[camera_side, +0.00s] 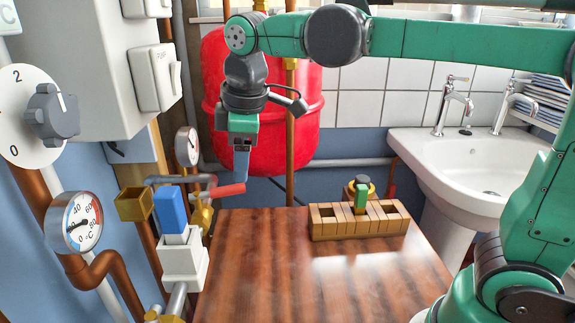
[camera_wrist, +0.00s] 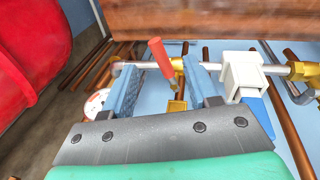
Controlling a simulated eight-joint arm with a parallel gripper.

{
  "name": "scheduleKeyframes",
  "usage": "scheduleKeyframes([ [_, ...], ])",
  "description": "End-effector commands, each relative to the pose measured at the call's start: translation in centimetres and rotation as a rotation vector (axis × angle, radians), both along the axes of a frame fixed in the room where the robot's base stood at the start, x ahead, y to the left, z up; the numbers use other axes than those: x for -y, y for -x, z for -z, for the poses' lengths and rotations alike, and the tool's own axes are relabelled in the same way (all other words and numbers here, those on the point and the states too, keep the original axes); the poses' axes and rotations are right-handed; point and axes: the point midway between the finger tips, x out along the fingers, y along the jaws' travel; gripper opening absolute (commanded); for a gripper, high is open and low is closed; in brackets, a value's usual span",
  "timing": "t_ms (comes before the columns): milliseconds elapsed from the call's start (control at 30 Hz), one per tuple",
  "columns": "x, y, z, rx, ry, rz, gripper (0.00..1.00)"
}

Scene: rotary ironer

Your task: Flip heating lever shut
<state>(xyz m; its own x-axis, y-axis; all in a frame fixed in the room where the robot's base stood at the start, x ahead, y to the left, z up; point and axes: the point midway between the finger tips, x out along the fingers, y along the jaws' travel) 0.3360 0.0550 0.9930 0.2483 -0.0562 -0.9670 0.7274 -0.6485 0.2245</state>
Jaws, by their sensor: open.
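A lever with a red handle (camera_side: 227,189) sits on a brass valve (camera_side: 201,215) on the pipework left of the wooden table. Its handle sticks out sideways to the right of the valve. My gripper (camera_side: 241,178) points down with its fingertips right by the outer end of the handle. In the wrist view, the red handle (camera_wrist: 160,58) shows between the two blue fingers of my gripper (camera_wrist: 162,78). The fingers are open, with gaps on both sides of the handle. I cannot tell whether a finger touches it.
A white block with a blue lever (camera_side: 171,209) stands just left of the valve. Gauges (camera_side: 76,222) and copper pipes line the left wall. A red tank (camera_side: 275,110) is behind my gripper. A wooden slotted block (camera_side: 358,221) rests on the otherwise clear table (camera_side: 310,285).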

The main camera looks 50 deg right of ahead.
Motion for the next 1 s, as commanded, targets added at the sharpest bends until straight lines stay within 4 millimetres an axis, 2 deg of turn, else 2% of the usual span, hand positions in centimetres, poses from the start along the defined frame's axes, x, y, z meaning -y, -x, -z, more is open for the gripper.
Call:
scheduleKeyframes([
  [100,-1.2,-1.2,-0.6,-0.062,0.054,-0.123,0.53],
  [267,-1.8,-1.8,-0.5,-0.096,0.081,-0.191,0.53],
  [700,-1.3,-2.6,4.3,-0.093,0.082,-0.189,0.53],
  [1000,-1.2,-2.6,4.7,-0.093,0.082,-0.189,0.53],
])
